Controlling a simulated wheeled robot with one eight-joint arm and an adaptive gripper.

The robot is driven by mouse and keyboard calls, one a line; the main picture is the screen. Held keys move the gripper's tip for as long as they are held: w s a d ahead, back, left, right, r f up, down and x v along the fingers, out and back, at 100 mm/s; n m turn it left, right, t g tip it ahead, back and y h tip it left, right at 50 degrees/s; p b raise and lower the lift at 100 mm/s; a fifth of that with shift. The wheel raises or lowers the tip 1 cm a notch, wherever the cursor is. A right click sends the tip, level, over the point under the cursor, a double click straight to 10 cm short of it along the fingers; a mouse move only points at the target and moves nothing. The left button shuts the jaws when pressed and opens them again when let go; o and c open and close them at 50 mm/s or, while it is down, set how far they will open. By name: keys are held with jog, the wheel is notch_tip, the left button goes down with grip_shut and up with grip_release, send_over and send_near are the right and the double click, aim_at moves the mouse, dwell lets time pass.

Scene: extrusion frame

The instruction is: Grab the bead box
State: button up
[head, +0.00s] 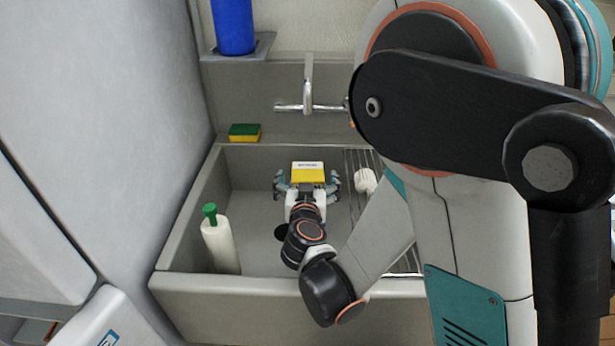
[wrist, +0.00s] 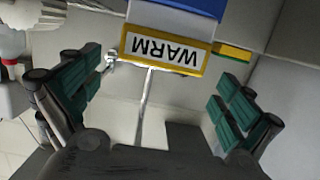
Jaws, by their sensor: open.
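A small box with a white lettered face and a yellow side (head: 307,175) is between the fingers of my gripper (head: 307,184) in the head view, over the sink. I take it as the bead box. In the wrist view a yellow-framed label reading WARM upside down (wrist: 165,51), with blue above it, shows beyond and between the fingertips of my gripper (wrist: 157,80). The fingers are spread wide, with visible gaps on both sides of the box. The box's underside is hidden.
The grey sink (head: 180,240) surrounds my gripper. A white bottle with a green cap (head: 220,245) stands at left. A wire rack with a white brush-like item (head: 366,181) is at right. Behind are a faucet (head: 308,85), a sponge (head: 244,132) and a blue container (head: 233,25).

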aim_at(308, 174)
jog(key=shift+w+d+f+b, duration=0.1)
jog(key=shift+w+f+b, duration=0.2)
jog(key=shift+w, duration=0.6)
jog(key=shift+w+a+f+b, duration=0.1)
jog(key=shift+w+f+b, duration=0.2)
jog(key=shift+w, duration=0.55)
jog(key=shift+w+d+f+b, duration=0.1)
jog(key=shift+w+f+b, duration=0.2)
jog(key=shift+w, duration=0.6)
jog(key=shift+r, duration=0.15)
jog(key=c, duration=1.3)
